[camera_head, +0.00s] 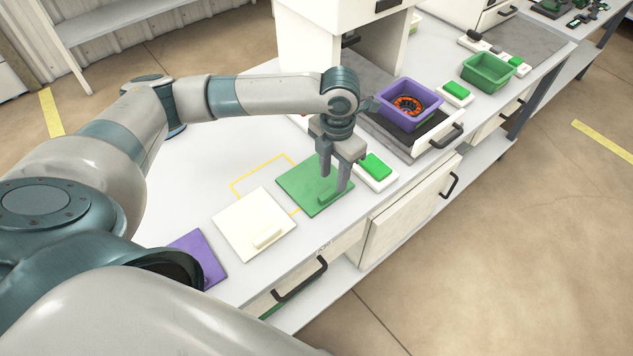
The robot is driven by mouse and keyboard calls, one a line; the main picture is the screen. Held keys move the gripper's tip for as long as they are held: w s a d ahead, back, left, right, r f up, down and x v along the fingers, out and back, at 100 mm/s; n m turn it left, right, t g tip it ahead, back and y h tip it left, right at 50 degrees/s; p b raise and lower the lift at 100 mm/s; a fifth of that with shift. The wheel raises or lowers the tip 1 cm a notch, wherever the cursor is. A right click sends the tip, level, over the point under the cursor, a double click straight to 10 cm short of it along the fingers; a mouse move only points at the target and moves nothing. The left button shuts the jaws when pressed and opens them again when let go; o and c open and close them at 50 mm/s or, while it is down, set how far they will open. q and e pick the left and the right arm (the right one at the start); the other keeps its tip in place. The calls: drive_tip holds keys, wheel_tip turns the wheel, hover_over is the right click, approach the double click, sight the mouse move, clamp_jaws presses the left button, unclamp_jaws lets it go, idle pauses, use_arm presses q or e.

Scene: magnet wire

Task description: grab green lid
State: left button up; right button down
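The green lid (300,187) is a flat square plate with a raised bar handle (328,197), lying on the white worktop. My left gripper (334,183) points down over the lid's right part, close to the handle. Its two fingers are apart with a gap between them, so it is open. I cannot tell whether the fingertips touch the handle or the lid. The fingers hide part of the lid and the far end of the handle. My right gripper is not in view.
A white lid (247,222) and a purple lid (198,257) lie left of the green one. A white block with a green button (376,166) stands close on the right. Beyond it are a purple bin (409,98) and a green bin (487,72). The worktop's front edge is near.

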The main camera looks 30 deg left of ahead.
sight(335, 189)
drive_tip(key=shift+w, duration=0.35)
use_arm(q)
drive_tip(key=shift+f, duration=0.15)
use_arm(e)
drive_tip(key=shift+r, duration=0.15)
use_arm(q)
drive_tip(key=shift+f+p, duration=0.3)
drive_tip(key=shift+p, duration=0.05)
drive_tip(key=f, duration=0.2)
drive_tip(key=f+p, duration=0.1)
drive_tip(key=shift+w, duration=0.25)
drive_tip(key=shift+f, duration=0.65)
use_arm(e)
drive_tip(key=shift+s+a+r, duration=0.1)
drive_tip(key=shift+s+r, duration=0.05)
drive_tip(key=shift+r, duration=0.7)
use_arm(q)
clamp_jaws()
